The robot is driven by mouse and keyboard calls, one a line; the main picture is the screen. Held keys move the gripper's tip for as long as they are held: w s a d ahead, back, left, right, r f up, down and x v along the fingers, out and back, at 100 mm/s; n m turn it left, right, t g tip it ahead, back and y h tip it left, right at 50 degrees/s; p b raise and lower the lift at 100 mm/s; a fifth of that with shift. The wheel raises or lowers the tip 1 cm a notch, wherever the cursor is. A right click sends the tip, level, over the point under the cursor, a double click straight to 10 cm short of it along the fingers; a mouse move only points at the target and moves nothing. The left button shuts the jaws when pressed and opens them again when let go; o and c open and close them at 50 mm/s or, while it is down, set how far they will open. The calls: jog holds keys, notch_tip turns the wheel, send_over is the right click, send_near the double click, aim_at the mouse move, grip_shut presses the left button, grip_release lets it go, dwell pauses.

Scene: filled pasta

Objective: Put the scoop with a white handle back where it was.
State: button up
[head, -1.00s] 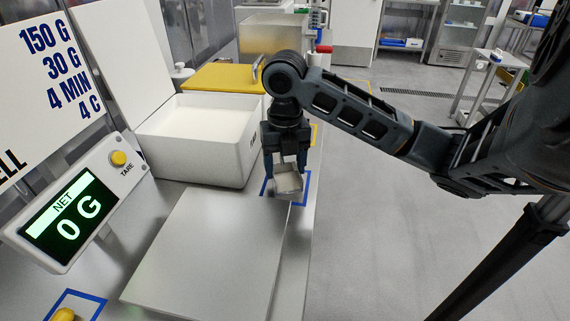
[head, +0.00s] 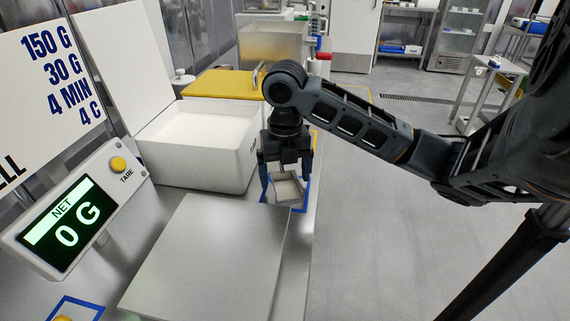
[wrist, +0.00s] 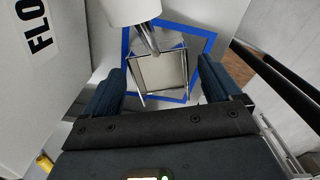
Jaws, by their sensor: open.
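The scoop (head: 288,189) has a square metal bowl and sits inside a blue square outline (head: 304,199) on the counter. In the wrist view the scoop's bowl (wrist: 160,72) lies between my fingers, and its white handle (wrist: 132,8) shows at the top, joined by a metal neck. The blue outline (wrist: 206,50) surrounds the bowl there. My gripper (head: 286,182) is open above the scoop, with a finger to each side. In the wrist view my gripper (wrist: 160,80) has gaps between both fingers and the bowl. The handle is hidden in the head view.
A white bin (head: 205,145) of white powder stands close left of my gripper. A flat metal plate (head: 205,255) lies in front, beside a scale display (head: 65,225) reading 0 G. A yellow lid (head: 225,84) is behind the bin.

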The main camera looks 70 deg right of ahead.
notch_tip(320, 180, up, 12)
dwell(0.5)
